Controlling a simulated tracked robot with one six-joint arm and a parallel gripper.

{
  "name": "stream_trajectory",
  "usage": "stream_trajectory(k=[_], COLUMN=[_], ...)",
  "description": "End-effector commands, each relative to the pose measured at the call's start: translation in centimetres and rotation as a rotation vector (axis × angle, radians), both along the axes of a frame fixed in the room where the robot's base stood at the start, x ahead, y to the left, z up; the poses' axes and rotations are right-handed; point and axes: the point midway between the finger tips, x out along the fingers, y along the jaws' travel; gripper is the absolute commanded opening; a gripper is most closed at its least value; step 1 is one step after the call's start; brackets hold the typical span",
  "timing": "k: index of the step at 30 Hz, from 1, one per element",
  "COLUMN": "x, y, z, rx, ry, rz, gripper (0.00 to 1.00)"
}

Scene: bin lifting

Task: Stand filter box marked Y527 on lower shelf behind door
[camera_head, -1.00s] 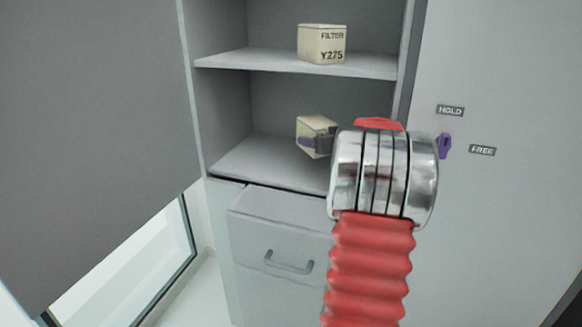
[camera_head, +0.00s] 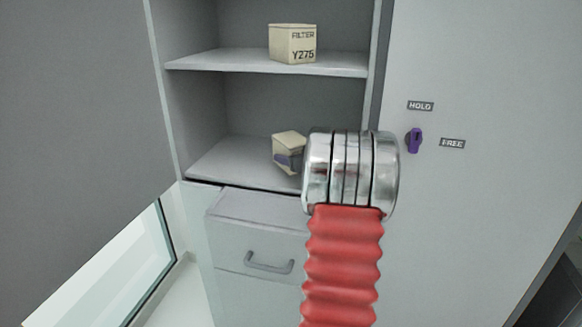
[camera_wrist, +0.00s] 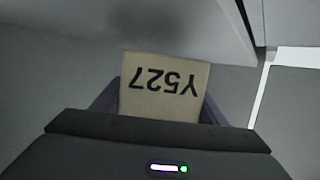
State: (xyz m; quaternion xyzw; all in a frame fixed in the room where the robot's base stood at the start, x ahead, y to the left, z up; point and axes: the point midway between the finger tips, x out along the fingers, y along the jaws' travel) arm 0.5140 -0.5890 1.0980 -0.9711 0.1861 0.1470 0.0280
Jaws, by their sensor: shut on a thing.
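The cream filter box marked Y527 (camera_wrist: 165,88) is held between my gripper's (camera_wrist: 160,104) two purple fingers in the wrist view; its mark reads upside down there. In the head view the box (camera_head: 288,140) is tilted, inside the lower compartment of the cabinet, in front of its back wall. My gripper (camera_head: 289,158) is shut on it, partly hidden behind my arm's silver joint. The lower shelf (camera_head: 232,160) lies beneath; I cannot tell whether the box touches it. A large grey panel (camera_head: 75,120), apparently the open door, stands at the left.
Another cream filter box marked Y275 (camera_head: 292,45) stands on the upper shelf (camera_head: 240,61). A drawer (camera_head: 255,240) with a handle is below. A purple latch (camera_head: 414,140) sits between HOLD and FREE labels on the right panel. The lower shelf's left part is clear.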

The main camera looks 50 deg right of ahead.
Motion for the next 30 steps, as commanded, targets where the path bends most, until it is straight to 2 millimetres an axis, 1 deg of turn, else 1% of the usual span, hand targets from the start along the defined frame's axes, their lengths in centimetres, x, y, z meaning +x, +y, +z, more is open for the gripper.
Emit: stream_trajectory(k=[2,4,9,12,23,24,30], x=[0.0,0.0,0.0,-0.1,-0.1,-0.1,-0.1], y=[0.0,0.0,0.0,-0.1,-0.1,-0.1,-0.1], z=[-0.1,-0.6,-2.8,-3.6,-3.8,-4.0,-3.9], rx=[0.0,0.001,0.002,0.0,-0.001,0.0,-0.001], ry=[-0.001,0.0,0.0,-0.001,-0.001,0.0,0.0], rz=[0.0,0.0,-0.001,-0.001,-0.002,-0.002,-0.002], gripper=[0.35,0.35,0.35,0.35,0.35,0.67,0.81])
